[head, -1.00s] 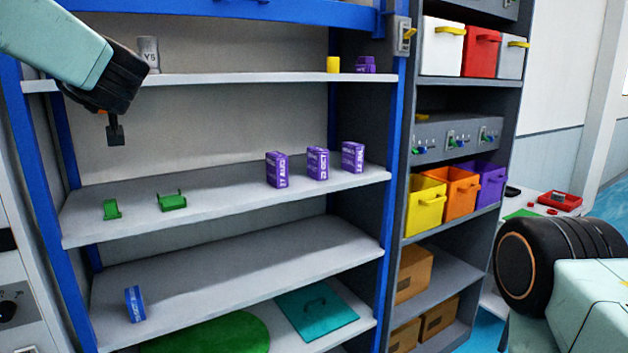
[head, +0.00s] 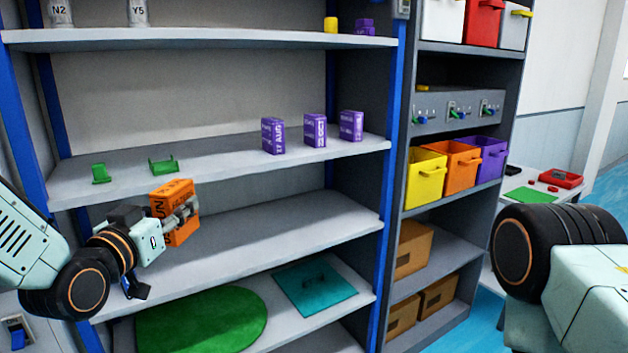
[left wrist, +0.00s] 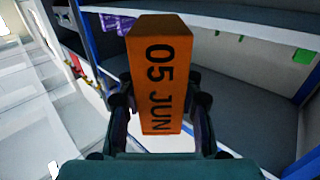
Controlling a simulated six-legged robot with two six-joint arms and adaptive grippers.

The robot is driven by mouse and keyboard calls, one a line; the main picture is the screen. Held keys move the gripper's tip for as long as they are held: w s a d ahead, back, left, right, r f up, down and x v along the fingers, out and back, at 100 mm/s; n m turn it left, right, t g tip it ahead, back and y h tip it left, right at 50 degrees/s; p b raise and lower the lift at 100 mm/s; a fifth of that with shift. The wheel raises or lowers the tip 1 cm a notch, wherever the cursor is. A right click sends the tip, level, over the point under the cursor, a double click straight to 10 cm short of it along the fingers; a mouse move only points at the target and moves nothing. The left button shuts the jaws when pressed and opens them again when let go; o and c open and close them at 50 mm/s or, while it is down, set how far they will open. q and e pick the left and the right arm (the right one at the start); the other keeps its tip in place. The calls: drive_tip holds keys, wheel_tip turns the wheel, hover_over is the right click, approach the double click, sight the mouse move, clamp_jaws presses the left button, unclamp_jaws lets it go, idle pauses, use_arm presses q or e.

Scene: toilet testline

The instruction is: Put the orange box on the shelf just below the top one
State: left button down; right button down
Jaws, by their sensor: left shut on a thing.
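The orange box (head: 172,195) is held by my left gripper (head: 182,215), which is shut on it. In the left wrist view the orange box (left wrist: 160,75) sits between both fingers, with "05 JUN" on the face toward the camera. In the head view it appears in front of the rack's left part, between the second and third visible shelves. The highest visible shelf (head: 230,40) bears canisters and small items. The shelf below it (head: 220,165) bears green brackets (head: 163,166) and purple boxes (head: 315,130). My right gripper is out of view.
The third visible shelf (head: 290,225) has a wide bare surface. Below it lie a green mat (head: 205,318) and a teal panel (head: 315,288). Blue posts (head: 393,110) edge the rack. A grey rack with coloured bins (head: 425,178) stands to the right.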

use_arm(q)
drive_tip(key=s+d+f+m+h+b, duration=0.1)
drive_tip(key=s+d+f+b, duration=0.1)
drive_tip(key=s+f, duration=0.3)
drive_tip(key=s+d+f+m+g+h+b, duration=0.1)
drive_tip(key=s+f+b, duration=0.3)
drive_tip(key=f, duration=1)
drive_tip(key=s+d+f+m+h+b, duration=0.1)
drive_tip(key=s+d+f+h+b, duration=0.2)
drive_tip(key=s+f, duration=0.5)
wheel_tip(320, 180, down, 2)
drive_tip(key=shift+s+f+m+g+b, duration=0.15)
drive_tip(key=shift+f+m+g+b, duration=0.15)
drive_tip(key=shift+g+b, duration=0.15)
drive_tip(key=shift+d+r, duration=0.1)
drive_tip(key=shift+d, duration=0.05)
